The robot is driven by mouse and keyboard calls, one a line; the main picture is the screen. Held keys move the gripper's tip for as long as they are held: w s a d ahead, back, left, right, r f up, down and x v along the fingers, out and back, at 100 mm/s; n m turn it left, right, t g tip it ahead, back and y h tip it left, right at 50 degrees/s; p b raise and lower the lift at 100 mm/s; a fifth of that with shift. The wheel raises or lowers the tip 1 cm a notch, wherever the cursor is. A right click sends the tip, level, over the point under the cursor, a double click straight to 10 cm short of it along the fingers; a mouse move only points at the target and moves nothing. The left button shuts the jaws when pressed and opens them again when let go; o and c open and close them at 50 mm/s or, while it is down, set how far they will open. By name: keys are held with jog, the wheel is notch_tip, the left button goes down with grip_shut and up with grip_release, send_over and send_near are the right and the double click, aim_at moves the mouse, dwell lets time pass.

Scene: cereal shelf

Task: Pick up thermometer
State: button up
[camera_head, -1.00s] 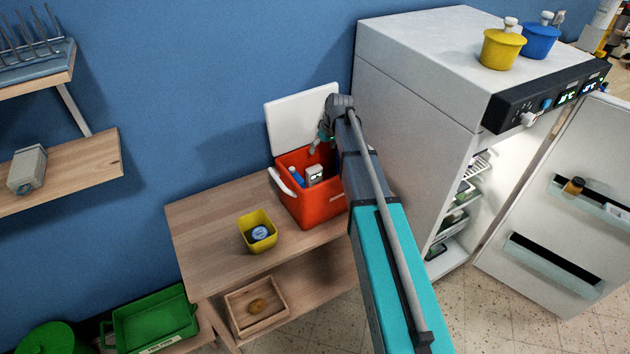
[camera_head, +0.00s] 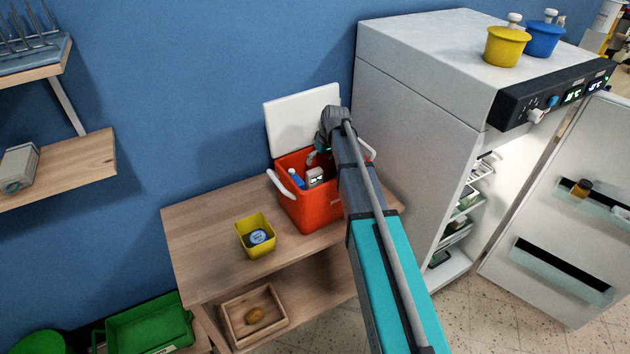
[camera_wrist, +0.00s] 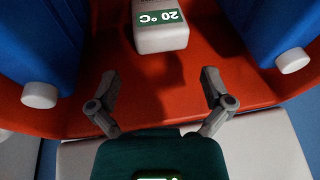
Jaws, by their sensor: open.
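The thermometer (camera_head: 315,177) is a pale box with a dark display, standing inside the open red cooler (camera_head: 308,212). In the wrist view the thermometer (camera_wrist: 160,28) shows at the top, with "20 °C" upside down on a green display. My gripper (camera_head: 312,157) is at the cooler's opening, partly hidden by my arm in the head view. In the wrist view my gripper (camera_wrist: 160,86) is open, fingers apart and empty. The thermometer lies ahead of the fingertips, apart from them and roughly centred between them.
Blue bottles with white caps (camera_wrist: 40,94) flank the thermometer inside the cooler. The cooler's white lid (camera_head: 302,118) stands open against the wall. A yellow bin (camera_head: 256,238) sits beside the cooler on the wooden table (camera_head: 205,225). An open fridge (camera_head: 400,90) stands close on the right.

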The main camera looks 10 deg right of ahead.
aim_at(315, 171)
jog(key=shift+f, duration=0.1)
jog(key=shift+b+x, duration=2.55)
jog(key=shift+s, duration=0.15)
jog(key=c, duration=0.9)
